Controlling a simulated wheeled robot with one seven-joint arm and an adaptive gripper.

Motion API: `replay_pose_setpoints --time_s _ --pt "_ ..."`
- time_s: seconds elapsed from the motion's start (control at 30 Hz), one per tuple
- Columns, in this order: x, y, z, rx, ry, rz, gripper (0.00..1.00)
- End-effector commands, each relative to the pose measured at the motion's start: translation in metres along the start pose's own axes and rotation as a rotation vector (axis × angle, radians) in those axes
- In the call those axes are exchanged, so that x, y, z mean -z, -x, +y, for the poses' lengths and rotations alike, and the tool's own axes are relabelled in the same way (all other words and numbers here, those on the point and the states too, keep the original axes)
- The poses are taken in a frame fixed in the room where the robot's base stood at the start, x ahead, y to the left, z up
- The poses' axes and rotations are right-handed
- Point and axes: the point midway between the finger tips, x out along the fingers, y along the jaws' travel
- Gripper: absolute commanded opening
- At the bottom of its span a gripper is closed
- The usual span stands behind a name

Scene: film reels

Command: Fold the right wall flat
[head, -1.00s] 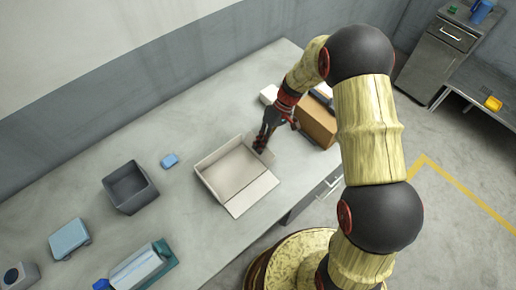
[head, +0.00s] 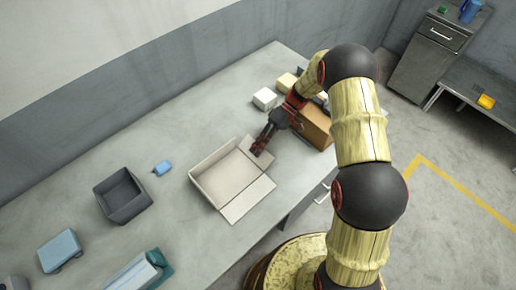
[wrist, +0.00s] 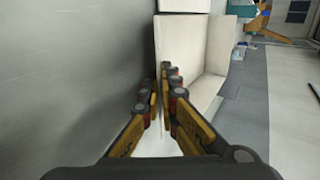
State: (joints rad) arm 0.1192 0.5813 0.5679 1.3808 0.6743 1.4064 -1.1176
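An open, pale cardboard box (head: 228,172) sits on the grey counter. Its flap on the lower-right side (head: 249,201) lies folded out flat. My gripper (head: 257,149) is low at the box's upper-right side, by the right wall, with its arm reaching down from the right. In the wrist view, my gripper (wrist: 163,72) has its two fingertips close together, and the box's pale panels (wrist: 183,42) lie just beyond and to the right of them. The fingers look shut, with nothing clearly held. The right wall is partly hidden by my gripper, and I cannot tell its exact angle or contact.
A brown carton (head: 315,126) stands right of my gripper. A white block (head: 265,98) lies behind it. A dark grey bin (head: 123,196) and a small blue object (head: 162,168) are to the left.

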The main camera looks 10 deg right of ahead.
Motion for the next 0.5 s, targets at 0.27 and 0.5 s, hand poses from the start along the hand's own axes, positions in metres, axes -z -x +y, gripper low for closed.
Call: replay_pose_setpoints --time_s 0.27,0.5 --pt "-0.0005 -0.0006 0.0002 0.000 -0.001 -0.001 0.08" --pt "-0.0003 -0.0004 0.0001 -0.001 -0.001 -0.001 0.21"
